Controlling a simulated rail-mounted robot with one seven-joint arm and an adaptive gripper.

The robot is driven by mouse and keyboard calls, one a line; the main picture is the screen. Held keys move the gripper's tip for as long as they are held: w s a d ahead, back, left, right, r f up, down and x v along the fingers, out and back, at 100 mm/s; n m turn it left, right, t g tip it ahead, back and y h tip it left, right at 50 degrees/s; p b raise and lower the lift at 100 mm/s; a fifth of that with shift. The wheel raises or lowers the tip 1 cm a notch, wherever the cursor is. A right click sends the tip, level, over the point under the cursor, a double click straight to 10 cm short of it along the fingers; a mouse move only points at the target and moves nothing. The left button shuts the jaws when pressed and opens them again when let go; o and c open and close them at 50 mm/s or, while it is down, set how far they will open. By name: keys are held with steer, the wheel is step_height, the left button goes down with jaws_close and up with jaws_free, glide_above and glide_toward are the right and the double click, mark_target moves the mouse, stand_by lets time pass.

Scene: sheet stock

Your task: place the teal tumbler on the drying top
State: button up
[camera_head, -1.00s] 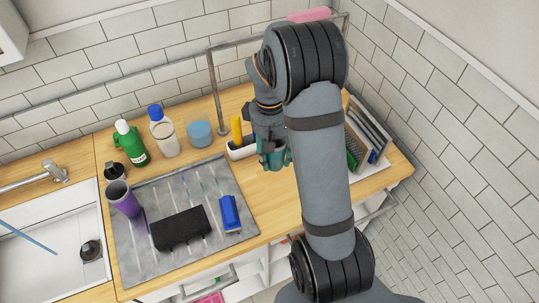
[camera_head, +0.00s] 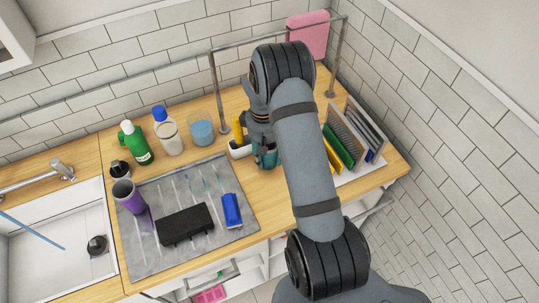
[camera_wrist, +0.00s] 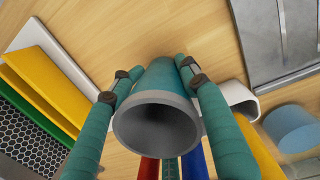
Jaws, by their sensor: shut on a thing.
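The teal tumbler (camera_wrist: 158,92) is between the two teal fingers of my gripper (camera_wrist: 158,82) in the wrist view, its open grey-rimmed mouth toward the camera. My gripper is shut on it. In the head view the tumbler (camera_head: 267,159) shows partly below my gripper (camera_head: 264,145), over the wooden counter to the right of the drying top. I cannot tell whether it touches the counter. The drying top (camera_head: 148,257) is a grey, grooved slab beside the sink; its edge also shows at upper right in the wrist view (camera_wrist: 262,45).
On the drying top are a purple cup (camera_head: 129,196), a black block (camera_head: 185,224) and a blue item (camera_head: 231,210). Behind stand bottles (camera_head: 136,143) and a blue cup (camera_head: 201,130). A white holder (camera_head: 239,150) is near my gripper; a rack of boards (camera_head: 350,145) stands right.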

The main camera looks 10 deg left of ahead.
steer(key=shift+f, duration=0.15)
steer(key=o, duration=1.2)
steer(key=shift+c, duration=0.2)
steer(key=shift+r, duration=0.3)
steer(key=shift+w+a+r, duration=0.1)
steer(key=shift+w+r, duration=0.05)
steer(key=shift+r, duration=0.15)
steer(key=r+b, duration=0.1)
steer(key=r, duration=0.2)
steer(key=r+b, duration=0.1)
steer(key=r, duration=0.3)
steer(key=r+b, duration=0.1)
steer(key=r, duration=0.3)
steer(key=shift+a+r, duration=0.1)
steer(key=shift+a, duration=0.3)
